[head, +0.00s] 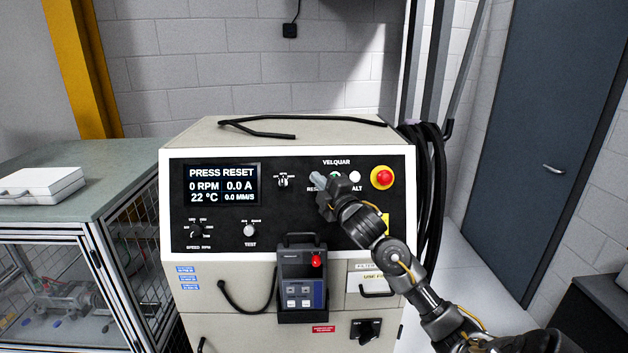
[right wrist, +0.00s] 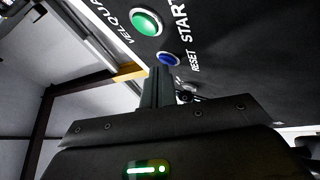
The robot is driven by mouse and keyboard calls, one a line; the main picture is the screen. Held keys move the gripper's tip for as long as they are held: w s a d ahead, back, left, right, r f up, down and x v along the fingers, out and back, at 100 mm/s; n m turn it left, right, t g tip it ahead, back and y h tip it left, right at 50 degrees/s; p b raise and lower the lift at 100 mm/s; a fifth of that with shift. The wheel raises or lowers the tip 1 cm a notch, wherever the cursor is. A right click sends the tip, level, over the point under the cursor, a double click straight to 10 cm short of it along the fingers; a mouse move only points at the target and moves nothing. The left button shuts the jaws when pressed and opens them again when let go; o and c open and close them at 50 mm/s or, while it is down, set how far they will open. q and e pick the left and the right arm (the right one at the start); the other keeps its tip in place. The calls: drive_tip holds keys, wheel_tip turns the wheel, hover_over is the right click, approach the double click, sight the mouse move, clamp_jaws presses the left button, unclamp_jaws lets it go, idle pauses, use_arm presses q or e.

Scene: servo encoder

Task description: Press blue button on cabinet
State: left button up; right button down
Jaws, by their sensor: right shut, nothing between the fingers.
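The cabinet (head: 230,305) has a black front panel (head: 290,230) with a display reading "PRESS RESET". The blue button (right wrist: 169,59), labelled RESET, shows in the right wrist view beside the green START button (right wrist: 146,22). In the head view my right gripper (head: 318,180) hides the blue button and part of the RESET label. My right gripper is shut and empty. Its fingertips, also in the right wrist view (right wrist: 160,72), are just at the near edge of the blue button; I cannot tell whether they touch it. My left gripper is not in view.
A white button (head: 355,177) labelled ALT and a red emergency knob on yellow (head: 383,177) sit right of the gripper. A pendant (head: 302,278) hangs below the panel. Black cables (head: 432,190) hang at the cabinet's right side. A caged bench (head: 85,215) stands left.

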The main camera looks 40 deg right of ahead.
drive_tip(key=shift+w+d+f, duration=0.1)
idle(0.5)
drive_tip(key=shift+s+a+r, duration=0.25)
drive_tip(key=shift+s+a, duration=0.05)
drive_tip(key=shift+s, duration=0.1)
idle(0.3)
drive_tip(key=s+a+r+p, duration=0.2)
drive_tip(key=s+a, duration=0.1)
drive_tip(key=s, duration=0.1)
drive_tip(key=shift+s+a+r+p, duration=0.15)
drive_tip(key=shift+r+p, duration=0.15)
idle(0.8)
